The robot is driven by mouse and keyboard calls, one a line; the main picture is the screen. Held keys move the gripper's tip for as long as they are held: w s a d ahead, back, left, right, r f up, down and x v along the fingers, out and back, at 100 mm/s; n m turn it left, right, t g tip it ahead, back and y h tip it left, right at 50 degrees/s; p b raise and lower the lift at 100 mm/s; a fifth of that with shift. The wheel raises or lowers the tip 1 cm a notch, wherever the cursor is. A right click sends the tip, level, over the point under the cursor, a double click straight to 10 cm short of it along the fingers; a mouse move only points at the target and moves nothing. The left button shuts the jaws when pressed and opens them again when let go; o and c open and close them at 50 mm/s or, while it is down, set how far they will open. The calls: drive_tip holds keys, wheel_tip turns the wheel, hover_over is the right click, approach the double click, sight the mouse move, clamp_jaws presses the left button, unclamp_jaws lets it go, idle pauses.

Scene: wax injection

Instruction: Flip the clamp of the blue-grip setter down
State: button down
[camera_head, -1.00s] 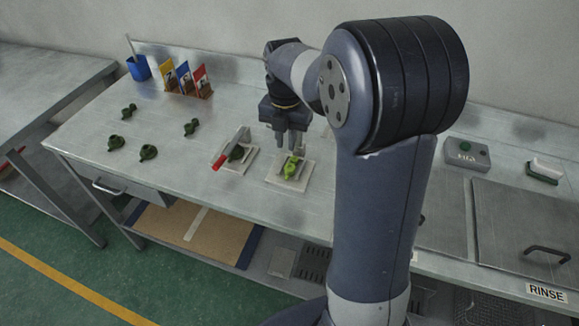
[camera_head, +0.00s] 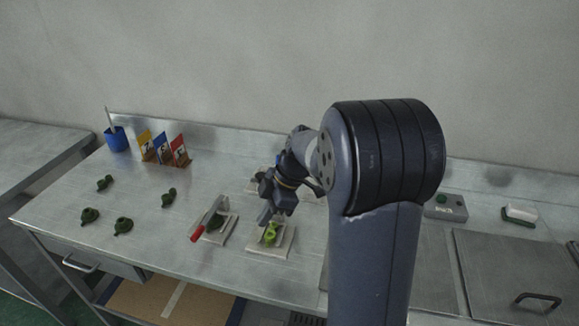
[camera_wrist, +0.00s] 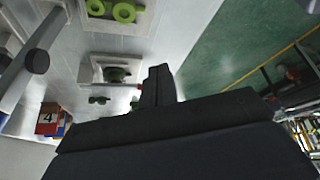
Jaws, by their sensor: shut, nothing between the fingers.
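My gripper (camera_head: 268,214) is shut and empty, tilted just behind a setter pad (camera_head: 283,250) that holds a bright green piece (camera_head: 270,234). Its dark fingers (camera_wrist: 158,85) also show together in the wrist view. The bright green rings (camera_wrist: 110,11) are at the top there, apart from the fingers. A grey clamp bar (camera_wrist: 42,42) with a dark round part crosses the left of the wrist view; I cannot tell which setter it belongs to. More pads behind my gripper are partly hidden by my arm.
A setter with a red grip (camera_head: 197,235) stands left of the bright green piece. Several dark green pieces (camera_head: 123,226) lie further left. Coloured cards (camera_head: 162,149) and a blue cup (camera_head: 117,138) stand at the back. A grey button box (camera_head: 445,207) is on the right.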

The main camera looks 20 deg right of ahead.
drive_tip(key=w+d+r+m+t, duration=0.2)
drive_tip(key=d+m+t, duration=0.5)
drive_tip(key=m, duration=0.9)
drive_tip(key=w+d+r+m+t+y, duration=0.1)
drive_tip(key=d+m+t, duration=0.6)
drive_tip(key=m, duration=1)
drive_tip(key=w+d+r+b, duration=0.1)
drive_tip(key=d+r, duration=0.1)
drive_tip(key=d, duration=0.1)
drive_tip(key=shift+w+d+r, duration=0.2)
drive_tip(key=shift+d+r, duration=0.1)
drive_tip(key=shift+d, duration=0.05)
drive_tip(key=p+x, duration=0.3)
drive_tip(key=x, duration=0.7)
drive_tip(key=s+a, duration=0.1)
drive_tip(key=s+a+r+p, duration=0.1)
drive_tip(key=a, duration=0.1)
drive_tip(key=shift+s+r, duration=0.2)
drive_tip(key=shift+s, duration=0.15)
drive_tip(key=shift+f+b, duration=0.15)
drive_tip(key=shift+b, duration=0.25)
